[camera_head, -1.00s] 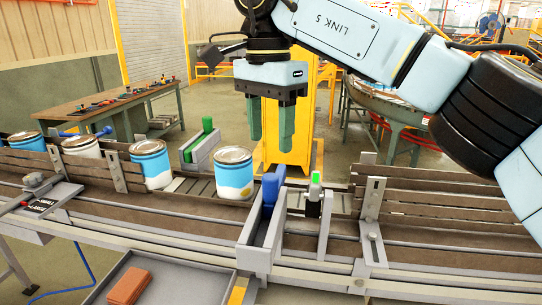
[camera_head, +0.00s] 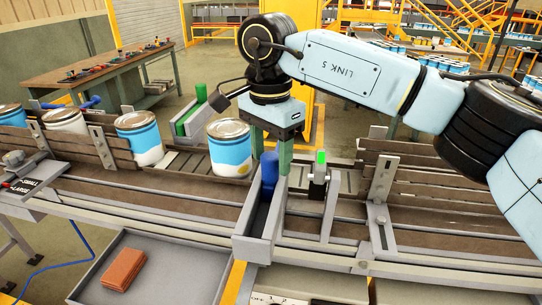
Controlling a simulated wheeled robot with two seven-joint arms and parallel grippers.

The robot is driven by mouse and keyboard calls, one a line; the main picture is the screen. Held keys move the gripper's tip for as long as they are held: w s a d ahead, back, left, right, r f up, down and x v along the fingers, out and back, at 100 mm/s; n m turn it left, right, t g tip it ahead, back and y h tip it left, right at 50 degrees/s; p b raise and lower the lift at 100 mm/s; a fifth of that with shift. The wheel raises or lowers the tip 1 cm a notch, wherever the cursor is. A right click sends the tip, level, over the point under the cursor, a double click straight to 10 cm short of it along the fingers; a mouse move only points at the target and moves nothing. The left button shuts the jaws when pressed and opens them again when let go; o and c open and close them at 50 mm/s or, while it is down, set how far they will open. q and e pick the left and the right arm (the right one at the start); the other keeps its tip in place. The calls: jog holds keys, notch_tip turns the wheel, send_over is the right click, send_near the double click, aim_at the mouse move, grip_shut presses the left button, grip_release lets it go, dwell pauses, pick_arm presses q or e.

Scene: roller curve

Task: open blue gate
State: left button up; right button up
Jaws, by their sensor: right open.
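The blue gate's blue upright block (camera_head: 268,178) stands at the top of a grey metal channel (camera_head: 258,218) on the front side of the conveyor, centre of the camera_head view. My right gripper (camera_head: 272,148) points down at the block from above and behind. Its two green fingers are apart, one on each side of the block's top in the picture. I cannot tell whether they touch it; the block hides part of the finger ends. My left gripper is out of view.
A blue-and-white can (camera_head: 230,150) stands just left of the gripper, with several more cans further left. A green-topped post (camera_head: 320,172) stands to the right and a green gate (camera_head: 188,120) behind. A tray with a brown block (camera_head: 123,270) lies in front.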

jog(key=shift+f, duration=0.8)
grip_shut()
